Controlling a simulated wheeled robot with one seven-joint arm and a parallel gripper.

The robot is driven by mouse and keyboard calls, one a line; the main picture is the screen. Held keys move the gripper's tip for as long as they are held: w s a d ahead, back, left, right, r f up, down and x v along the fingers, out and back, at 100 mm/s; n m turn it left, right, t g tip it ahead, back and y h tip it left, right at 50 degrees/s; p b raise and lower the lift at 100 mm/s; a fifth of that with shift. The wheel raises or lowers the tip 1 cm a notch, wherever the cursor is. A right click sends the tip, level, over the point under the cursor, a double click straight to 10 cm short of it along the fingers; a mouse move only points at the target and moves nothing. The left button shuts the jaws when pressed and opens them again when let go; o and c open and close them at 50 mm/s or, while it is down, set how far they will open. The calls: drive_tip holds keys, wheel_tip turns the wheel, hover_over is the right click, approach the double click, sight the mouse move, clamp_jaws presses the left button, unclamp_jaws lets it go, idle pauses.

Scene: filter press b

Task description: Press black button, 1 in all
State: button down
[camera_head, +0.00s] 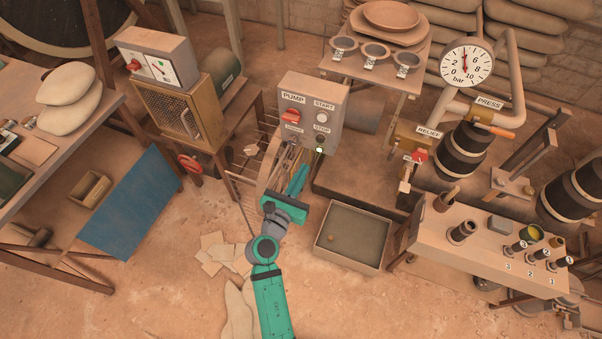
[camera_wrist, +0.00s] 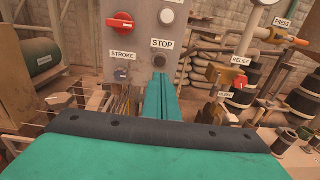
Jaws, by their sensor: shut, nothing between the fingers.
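The grey pump control box (camera_head: 298,92) stands at the centre of the head view. Its black button (camera_head: 320,140) is at the lower right, under the STOP label; it also shows in the wrist view (camera_wrist: 161,59) as a dark round knob. A white button (camera_head: 324,116) sits above it under the START label. My gripper (camera_head: 303,168) is shut and empty, its teal fingers pointing up toward the box. In the wrist view the fingertips (camera_wrist: 160,77) appear just below the black button; I cannot tell whether they touch it.
A red rotary switch (camera_head: 293,115) and a STROKE-labelled control (camera_wrist: 121,74) lie left of the black button. The RELIEF valve with a red handle (camera_head: 420,156) stands to the right. A grey tray (camera_head: 325,263) sits on the floor right of my arm.

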sight(320, 140)
drive_tip(key=x, duration=1)
drive_tip(key=shift+w+d, duration=0.15)
drive_tip(key=shift+w, duration=0.2)
